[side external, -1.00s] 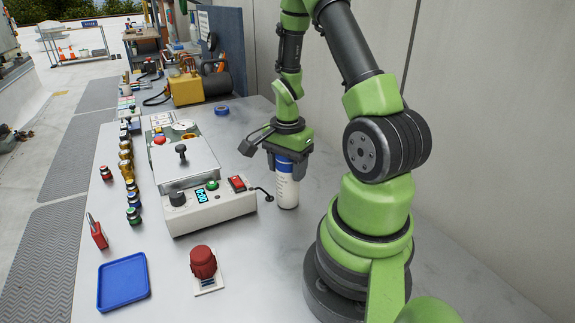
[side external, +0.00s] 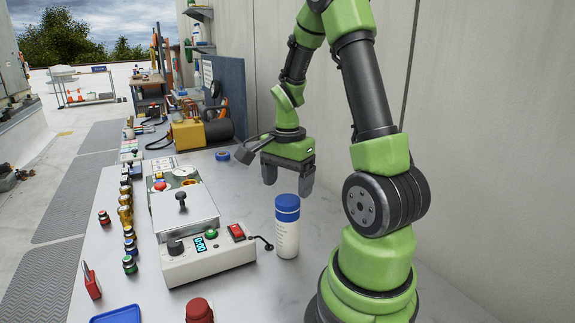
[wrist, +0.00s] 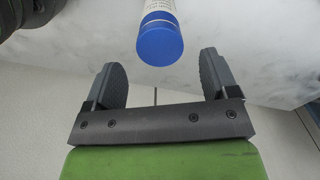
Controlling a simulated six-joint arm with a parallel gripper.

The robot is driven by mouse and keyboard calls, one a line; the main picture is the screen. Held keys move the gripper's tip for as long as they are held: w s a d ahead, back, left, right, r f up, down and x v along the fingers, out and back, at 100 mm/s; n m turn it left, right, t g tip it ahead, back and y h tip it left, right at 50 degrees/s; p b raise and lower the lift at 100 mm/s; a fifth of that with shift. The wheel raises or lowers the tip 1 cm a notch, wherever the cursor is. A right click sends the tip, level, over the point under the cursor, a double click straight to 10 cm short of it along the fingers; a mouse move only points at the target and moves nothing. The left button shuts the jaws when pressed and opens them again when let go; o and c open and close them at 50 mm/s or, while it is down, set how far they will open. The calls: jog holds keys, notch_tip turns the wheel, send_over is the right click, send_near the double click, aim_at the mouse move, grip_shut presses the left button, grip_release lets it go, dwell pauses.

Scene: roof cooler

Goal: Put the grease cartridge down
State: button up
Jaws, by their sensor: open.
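The grease cartridge (side external: 287,232) is a white cylinder with a blue cap. It stands upright on the metal table, just right of the control box. My gripper (side external: 287,182) is open and empty, above and a little behind the cartridge, clear of its cap. In the wrist view the cartridge's blue cap (wrist: 160,44) shows ahead of and between the spread fingers of my gripper (wrist: 163,75), touching neither. The foot of the cartridge is out of the wrist view.
The control box (side external: 208,252) with switches and a small display stands left of the cartridge. The wall is at right.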

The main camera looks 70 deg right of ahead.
notch_tip(320, 180, up, 4)
jog(key=shift+f, duration=0.25)
jog(key=shift+w+a+r, duration=0.1)
jog(key=shift+a+r, duration=0.05)
jog(key=shift+r, duration=0.15)
jog(key=s+a+r+n+t+y, duration=0.1)
jog(key=a+r+n+t, duration=0.2)
jog(key=a+r+n, duration=0.2)
jog(key=s+a+r+n+t+y, duration=0.1)
jog(key=a+r+n+t, duration=0.3)
jog(key=a+n, duration=0.8)
jog(key=s+a+r, duration=0.1)
jog(key=a+r, duration=0.1)
jog(key=a, duration=0.1)
jog(key=shift+n, duration=0.3)
